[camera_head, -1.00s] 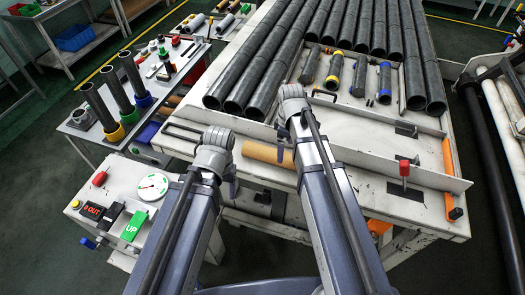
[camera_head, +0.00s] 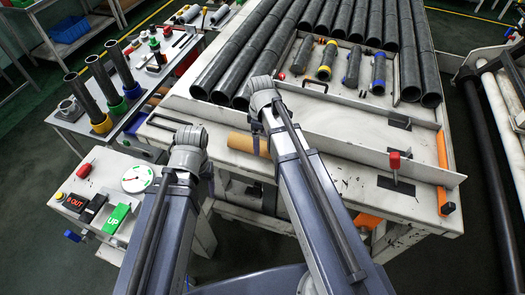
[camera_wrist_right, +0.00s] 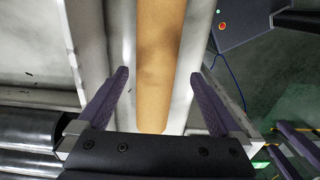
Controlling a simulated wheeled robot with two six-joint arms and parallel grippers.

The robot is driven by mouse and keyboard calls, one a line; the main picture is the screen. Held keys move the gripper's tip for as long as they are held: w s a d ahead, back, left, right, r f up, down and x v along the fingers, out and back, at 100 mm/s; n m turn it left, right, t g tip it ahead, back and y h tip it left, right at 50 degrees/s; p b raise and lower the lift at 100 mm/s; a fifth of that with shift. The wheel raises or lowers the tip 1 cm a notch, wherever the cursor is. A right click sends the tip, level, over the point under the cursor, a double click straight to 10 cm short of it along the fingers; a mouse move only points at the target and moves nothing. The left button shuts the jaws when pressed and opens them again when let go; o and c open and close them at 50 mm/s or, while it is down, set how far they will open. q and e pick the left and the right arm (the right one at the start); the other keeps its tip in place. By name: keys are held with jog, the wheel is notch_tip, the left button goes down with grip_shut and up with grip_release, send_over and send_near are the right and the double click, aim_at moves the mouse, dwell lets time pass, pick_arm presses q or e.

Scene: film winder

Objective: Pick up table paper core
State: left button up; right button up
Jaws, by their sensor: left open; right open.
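The paper core, a plain brown tube (camera_head: 245,144), lies on the white table's front ledge, partly hidden behind my right arm in the head view. In the right wrist view the core (camera_wrist_right: 160,60) runs lengthwise between the fingers of my right gripper (camera_wrist_right: 158,76). These fingers are open, one to each side of the core, with gaps on both sides; I cannot tell the height above it. My left gripper (camera_head: 187,150) is left of the core, near the table's left front corner; its fingers are mostly hidden by the wrist.
An upright metal plate (camera_head: 340,145) stands behind the ledge, with long dark tubes (camera_head: 290,40) beyond it. A control box with a gauge (camera_head: 137,178) is at the left. A red-handled clamp (camera_head: 394,160) stands on the right of the ledge.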

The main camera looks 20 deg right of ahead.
aim_at(263, 143)
jog(key=shift+w+d+f+b, duration=0.1)
jog(key=shift+d+f+b, duration=0.05)
jog(key=shift+f+b, duration=1.2)
jog(key=shift+w+d+f+b, duration=0.1)
jog(key=shift+d+f+b, duration=0.05)
jog(key=shift+f+b, duration=1.15)
jog(key=shift+r, duration=0.1)
jog(key=shift+c, duration=0.4)
jog(key=c, duration=1.4)
